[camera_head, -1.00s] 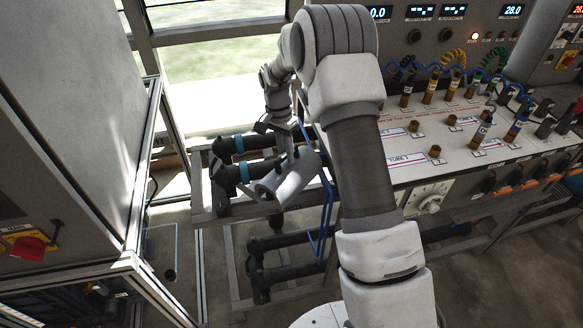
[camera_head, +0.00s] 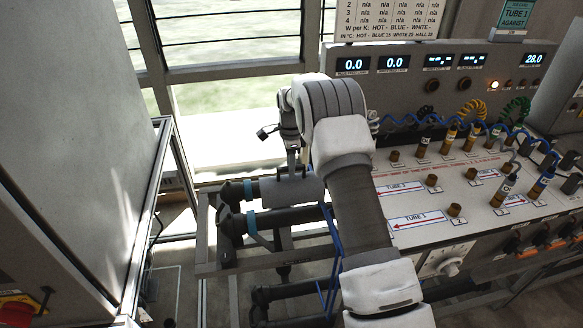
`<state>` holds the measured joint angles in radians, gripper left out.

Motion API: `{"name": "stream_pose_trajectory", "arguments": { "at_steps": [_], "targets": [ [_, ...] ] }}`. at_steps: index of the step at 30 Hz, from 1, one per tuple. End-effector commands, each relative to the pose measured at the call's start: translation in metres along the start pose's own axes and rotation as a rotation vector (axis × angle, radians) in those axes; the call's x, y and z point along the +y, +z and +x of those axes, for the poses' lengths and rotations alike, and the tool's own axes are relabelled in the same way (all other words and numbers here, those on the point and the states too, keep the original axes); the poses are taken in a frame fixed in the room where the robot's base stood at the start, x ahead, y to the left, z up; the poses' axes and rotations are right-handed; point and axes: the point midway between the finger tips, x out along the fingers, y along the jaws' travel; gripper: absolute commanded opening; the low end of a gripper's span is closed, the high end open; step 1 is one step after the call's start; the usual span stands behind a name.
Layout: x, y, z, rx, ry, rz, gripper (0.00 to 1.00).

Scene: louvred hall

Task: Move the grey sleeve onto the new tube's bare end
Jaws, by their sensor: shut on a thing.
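My gripper (camera_head: 291,172) is shut on the grey sleeve (camera_head: 293,190), a short, wide cylinder, holding it from above. The sleeve lies level, in line with the far dark tube (camera_head: 235,192), which has a blue band (camera_head: 250,189) just left of the sleeve's left end. I cannot tell whether the sleeve is around this tube or only in front of or above it. A near dark tube (camera_head: 290,216) with a blue band (camera_head: 251,223) runs parallel, just below the sleeve in the picture. Which tube is the new one is not clear. My arm hides the tubes' right ends.
The tubes rest on a grey metal frame (camera_head: 207,235), with another dark tube (camera_head: 290,290) lower down. Blue hoses (camera_head: 331,250) hang right of the sleeve. A panel bench (camera_head: 410,200) with brown fittings stands right, a grey cabinet (camera_head: 70,130) left. A window is behind.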

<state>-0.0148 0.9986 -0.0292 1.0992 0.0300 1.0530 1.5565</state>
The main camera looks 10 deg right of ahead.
Motion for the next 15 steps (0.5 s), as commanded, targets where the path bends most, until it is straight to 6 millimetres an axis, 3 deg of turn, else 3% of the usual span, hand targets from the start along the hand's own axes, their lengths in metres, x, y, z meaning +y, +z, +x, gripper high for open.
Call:
{"name": "stream_pose_trajectory", "arguments": {
  "at_steps": [15],
  "targets": [
    [-0.001,0.000,0.066,0.000,0.000,-0.001,0.00]
  ]
}}
